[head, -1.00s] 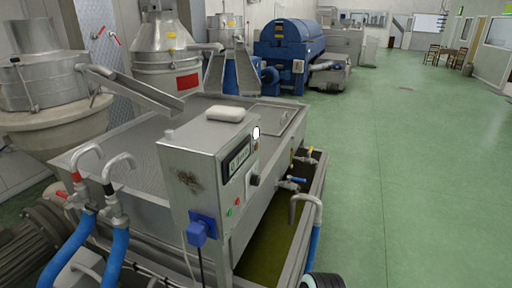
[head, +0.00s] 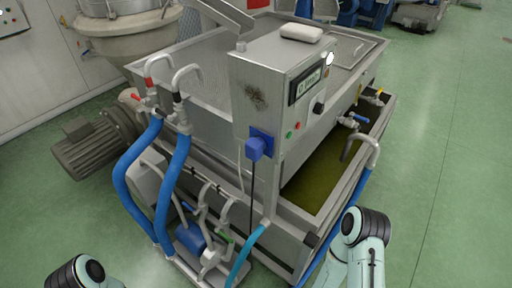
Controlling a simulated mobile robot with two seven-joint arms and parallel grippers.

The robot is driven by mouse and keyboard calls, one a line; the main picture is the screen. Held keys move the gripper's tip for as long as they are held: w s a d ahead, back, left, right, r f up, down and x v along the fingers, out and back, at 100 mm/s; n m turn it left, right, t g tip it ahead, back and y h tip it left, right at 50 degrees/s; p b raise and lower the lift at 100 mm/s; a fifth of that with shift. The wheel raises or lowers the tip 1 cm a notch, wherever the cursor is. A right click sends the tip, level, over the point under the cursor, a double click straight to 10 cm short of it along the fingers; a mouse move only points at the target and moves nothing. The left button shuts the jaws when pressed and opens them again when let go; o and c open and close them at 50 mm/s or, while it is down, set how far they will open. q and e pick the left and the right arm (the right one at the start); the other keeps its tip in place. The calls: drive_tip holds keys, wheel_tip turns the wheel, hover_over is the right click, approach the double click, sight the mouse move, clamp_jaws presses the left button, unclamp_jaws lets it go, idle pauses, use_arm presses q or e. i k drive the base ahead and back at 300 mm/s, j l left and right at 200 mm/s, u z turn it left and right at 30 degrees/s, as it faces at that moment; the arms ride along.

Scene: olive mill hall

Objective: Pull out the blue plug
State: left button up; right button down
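The blue plug (head: 255,149) sits in a blue socket (head: 264,137) low on the side of a grey metal control box (head: 262,85). A dark cable hangs straight down from the plug. Parts of both my arms show at the bottom edge of the head view, one at the left and one right of centre. Both are well below the plug and apart from it. Neither gripper shows in the view.
The box stands at the corner of a steel tank (head: 205,57). Blue hoses (head: 172,185) and a small blue pump (head: 190,238) lie below and left of the plug. A motor (head: 92,150) stands at left. A valve pipe (head: 366,145) juts out at right. Green floor (head: 440,150) is clear at right.

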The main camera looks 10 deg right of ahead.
sight(254, 147)
drive_tip(key=j+z, duration=0.1)
drive_tip(key=j, duration=0.25)
drive_tip(key=k+j+z, duration=0.1)
drive_tip(key=j, duration=0.25)
drive_tip(key=i+j+z, duration=0.1)
drive_tip(key=j, duration=0.2)
drive_tip(key=j+z, duration=0.1)
drive_tip(key=j, duration=0.2)
drive_tip(key=i, duration=0.05)
